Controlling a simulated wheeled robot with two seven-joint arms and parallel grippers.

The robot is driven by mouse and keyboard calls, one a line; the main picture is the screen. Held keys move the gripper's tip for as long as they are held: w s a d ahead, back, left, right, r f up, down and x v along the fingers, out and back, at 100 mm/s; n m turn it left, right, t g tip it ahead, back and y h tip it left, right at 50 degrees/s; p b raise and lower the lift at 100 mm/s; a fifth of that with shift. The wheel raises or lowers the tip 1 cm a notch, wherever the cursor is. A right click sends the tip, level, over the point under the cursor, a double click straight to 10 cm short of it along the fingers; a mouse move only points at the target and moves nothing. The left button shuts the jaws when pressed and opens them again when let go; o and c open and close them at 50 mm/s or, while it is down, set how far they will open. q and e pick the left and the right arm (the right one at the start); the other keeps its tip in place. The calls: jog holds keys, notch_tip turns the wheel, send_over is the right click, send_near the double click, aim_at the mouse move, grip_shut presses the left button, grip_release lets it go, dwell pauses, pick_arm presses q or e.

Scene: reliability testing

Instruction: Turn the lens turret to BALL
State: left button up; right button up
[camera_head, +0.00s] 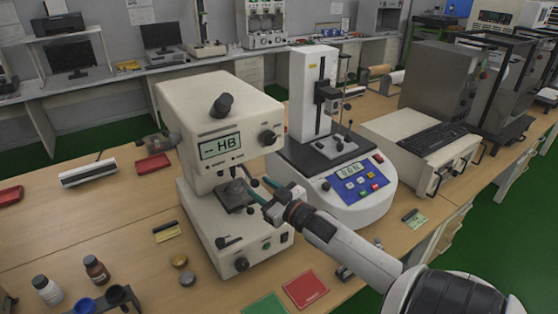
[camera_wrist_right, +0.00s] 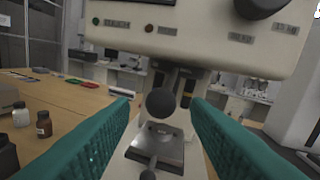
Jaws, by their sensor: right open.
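The cream hardness tester (camera_head: 215,110) stands on the wooden bench, with "-- HB" on its display (camera_head: 221,146). Its dark lens turret (camera_head: 232,172) hangs under the head, above a small grey stage (camera_head: 236,197); its labels are too small to read. My right gripper (camera_head: 257,187) has teal fingers, is open and reaches in from the right, close to the turret and stage. In the right wrist view a dark round knob (camera_wrist_right: 160,102) appears between the open fingers, with space on both sides. The stage (camera_wrist_right: 158,142) shows below the knob. My left gripper is not in view.
A white tester with a blue panel (camera_head: 360,183) stands close on the right. The tester's own knob (camera_head: 267,137) juts from its head.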

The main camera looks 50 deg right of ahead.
jog(key=s+b, duration=0.1)
jog(key=s, duration=0.7)
jog(key=shift+s+a, duration=0.15)
jog(key=shift+s, duration=0.15)
